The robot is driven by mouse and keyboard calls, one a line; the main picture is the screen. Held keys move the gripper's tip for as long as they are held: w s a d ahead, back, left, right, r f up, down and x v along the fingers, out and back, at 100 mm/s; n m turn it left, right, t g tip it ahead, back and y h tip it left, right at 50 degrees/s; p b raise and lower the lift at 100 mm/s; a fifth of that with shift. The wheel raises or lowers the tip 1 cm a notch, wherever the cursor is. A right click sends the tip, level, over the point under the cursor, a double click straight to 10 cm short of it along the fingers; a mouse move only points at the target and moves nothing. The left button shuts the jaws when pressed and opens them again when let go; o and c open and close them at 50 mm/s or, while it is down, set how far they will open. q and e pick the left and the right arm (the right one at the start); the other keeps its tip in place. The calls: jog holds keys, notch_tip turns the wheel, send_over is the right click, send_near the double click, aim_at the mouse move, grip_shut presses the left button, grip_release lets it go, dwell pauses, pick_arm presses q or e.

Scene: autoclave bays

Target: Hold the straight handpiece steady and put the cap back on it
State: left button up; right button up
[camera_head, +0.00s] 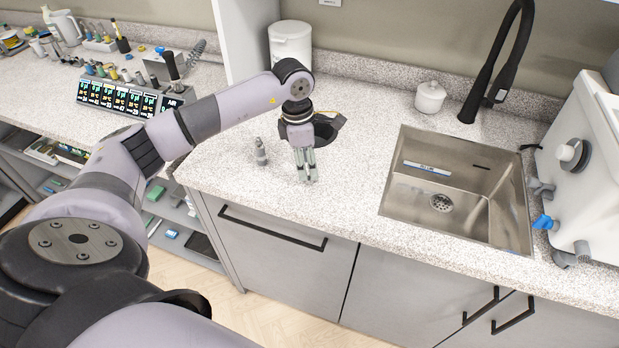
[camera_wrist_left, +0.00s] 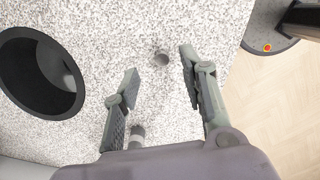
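My left gripper (camera_head: 305,172) points down over the speckled counter, near its front edge. In the left wrist view its fingers (camera_wrist_left: 158,63) are spread apart. A small round grey piece (camera_wrist_left: 161,58) shows in line with the gap between the fingertips; whether they touch it I cannot tell. A small grey tapered piece (camera_head: 260,152) stands upright on the counter left of the gripper. A second grey piece (camera_wrist_left: 137,134), low in the left wrist view, appears to be this one. Which is the handpiece and which the cap I cannot tell. My right gripper is not in view.
A dark open cup (camera_wrist_left: 67,77) stands close beside the gripper, on the wall side. A steel sink (camera_head: 395,200) lies to the right, with a black tap (camera_head: 497,62). A white lidded bin (camera_head: 290,47) and a small white jar (camera_head: 430,98) stand behind. The counter's front-left is clear.

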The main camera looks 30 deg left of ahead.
aim_at(309, 178)
pick_arm(q)
notch_tip(309, 178, down, 4)
jog(key=shift+s+d+r+p, duration=0.1)
jog(key=shift+d+r+p, duration=0.1)
jog(key=shift+p, duration=0.55)
jog(key=shift+f, duration=0.3)
jog(key=c, duration=0.9)
jog(key=shift+o, duration=0.2)
jog(key=shift+r, duration=0.1)
jog(key=shift+r+b, duration=0.3)
jog(key=shift+r, duration=0.25)
notch_tip(309, 178, up, 19)
jog(key=b, duration=0.4)
jog(key=shift+f, duration=0.15)
